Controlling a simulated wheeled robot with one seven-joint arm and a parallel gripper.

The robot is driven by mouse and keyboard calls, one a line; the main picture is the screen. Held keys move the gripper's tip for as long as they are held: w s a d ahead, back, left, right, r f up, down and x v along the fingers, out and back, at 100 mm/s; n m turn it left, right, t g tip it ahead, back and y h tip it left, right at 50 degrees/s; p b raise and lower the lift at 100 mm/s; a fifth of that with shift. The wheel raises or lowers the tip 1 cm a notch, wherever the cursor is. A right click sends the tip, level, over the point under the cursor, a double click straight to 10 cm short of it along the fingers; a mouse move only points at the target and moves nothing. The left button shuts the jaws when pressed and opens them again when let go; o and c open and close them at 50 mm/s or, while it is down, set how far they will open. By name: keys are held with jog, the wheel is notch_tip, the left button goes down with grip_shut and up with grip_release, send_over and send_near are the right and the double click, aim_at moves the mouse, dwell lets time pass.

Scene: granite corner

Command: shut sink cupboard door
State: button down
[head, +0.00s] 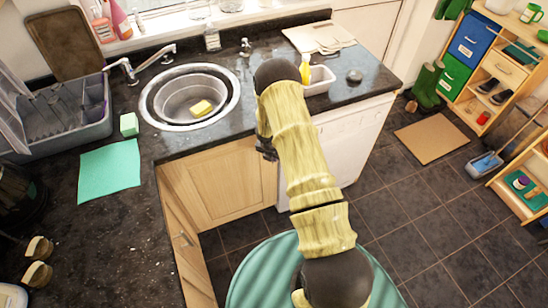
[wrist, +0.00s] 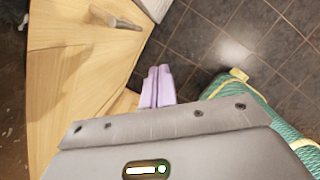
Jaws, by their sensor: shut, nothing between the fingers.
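A pale wood cupboard front (head: 222,185) stands below the round metal sink (head: 190,96) in the head view. I cannot tell how far the sink cupboard door stands open. In the wrist view a wood panel with a handle (wrist: 116,18) fills the upper left. My gripper (wrist: 158,72) is shut and empty, its lilac fingers beside the wood. In the head view its fingertips are hidden behind my arm.
A white appliance (head: 348,145) stands right of the sink cupboard. The dark tiled floor (head: 400,205) is clear at the right, up to a brown mat (head: 433,137) and shelves (head: 500,75). A yellow sponge (head: 202,107) lies in the sink.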

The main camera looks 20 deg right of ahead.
jog(key=p+v, duration=0.3)
jog(key=v, duration=0.4)
jog(key=shift+p, duration=0.3)
jog(key=shift+r, duration=0.1)
jog(key=s+a+r+m+b, duration=0.1)
jog(key=s+r+m, duration=0.2)
jog(key=r+m, duration=0.5)
jog(key=s+a+r+m+b, duration=0.15)
jog(key=s+r+m, duration=0.3)
jog(key=r, duration=0.55)
jog(key=s+a+r+m+y, duration=0.1)
jog(key=s+a+r+m, duration=0.1)
jog(key=s+r+m, duration=0.3)
jog(key=s+a+r+m+y, duration=0.1)
jog(key=s+a+r+m, duration=0.2)
jog(key=s+m, duration=0.6)
notch_tip(320, 180, up, 2)
jog(key=shift+s+t+b, duration=0.3)
jog(key=shift+s+b, duration=0.15)
jog(key=shift+s, duration=0.35)
